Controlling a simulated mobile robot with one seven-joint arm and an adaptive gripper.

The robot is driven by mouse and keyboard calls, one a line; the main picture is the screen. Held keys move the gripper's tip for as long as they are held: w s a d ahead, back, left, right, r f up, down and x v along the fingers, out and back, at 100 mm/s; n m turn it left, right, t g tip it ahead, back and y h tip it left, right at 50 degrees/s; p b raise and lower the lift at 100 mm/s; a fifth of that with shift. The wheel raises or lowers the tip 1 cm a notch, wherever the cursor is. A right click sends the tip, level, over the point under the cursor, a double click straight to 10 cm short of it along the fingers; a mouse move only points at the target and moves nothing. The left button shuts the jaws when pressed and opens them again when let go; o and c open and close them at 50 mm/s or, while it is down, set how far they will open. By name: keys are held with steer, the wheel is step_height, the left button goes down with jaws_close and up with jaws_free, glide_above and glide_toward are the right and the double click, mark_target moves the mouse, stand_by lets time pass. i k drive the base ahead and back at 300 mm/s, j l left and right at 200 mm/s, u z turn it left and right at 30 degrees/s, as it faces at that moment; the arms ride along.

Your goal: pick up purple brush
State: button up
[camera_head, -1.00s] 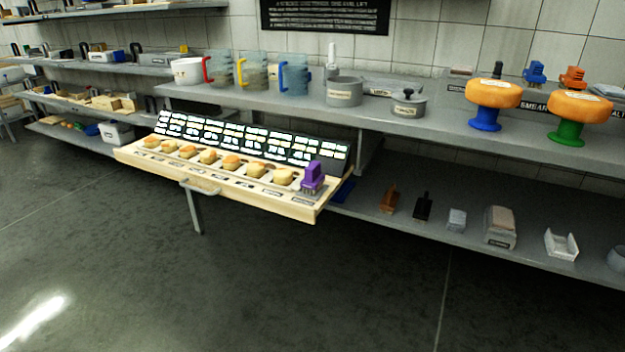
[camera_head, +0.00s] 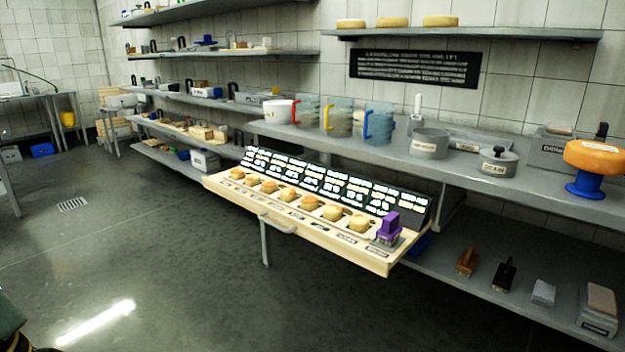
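The purple brush (camera_head: 388,229) stands upright, handle up, at the right end of a pale wooden tray (camera_head: 330,243). It is to the right of a row of small cheese pieces (camera_head: 287,195). Its lower part is grey and rests on the tray. My gripper is not in view, so I cannot see its state. A dark piece of something shows at the bottom left corner of the picture, too cut off to name.
A grey shelf (camera_head: 548,198) behind carries jugs with coloured handles (camera_head: 378,122), pots and an orange cheese wheel (camera_head: 597,157) on a blue stand. A lower shelf (camera_head: 463,277) holds brushes and blocks. The floor (camera_head: 190,250) in front is clear.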

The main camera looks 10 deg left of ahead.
mark_target(389, 230)
steer(key=i+l+u, duration=0.1)
steer(key=u, duration=0.25)
steer(key=l+u, duration=0.2)
steer(key=u, duration=0.15)
steer(key=i+l+u, duration=0.15)
steer(key=l, duration=0.25)
steer(key=i+l+u, duration=0.15)
steer(key=l, duration=0.2)
steer(key=l+u, duration=0.15)
steer(key=l, duration=0.25)
steer(key=i+l, duration=0.1)
steer(key=l, duration=0.55)
steer(key=i+l, duration=0.1)
steer(key=l, duration=0.55)
steer(key=i+l+u, duration=0.1)
steer(key=l, duration=0.55)
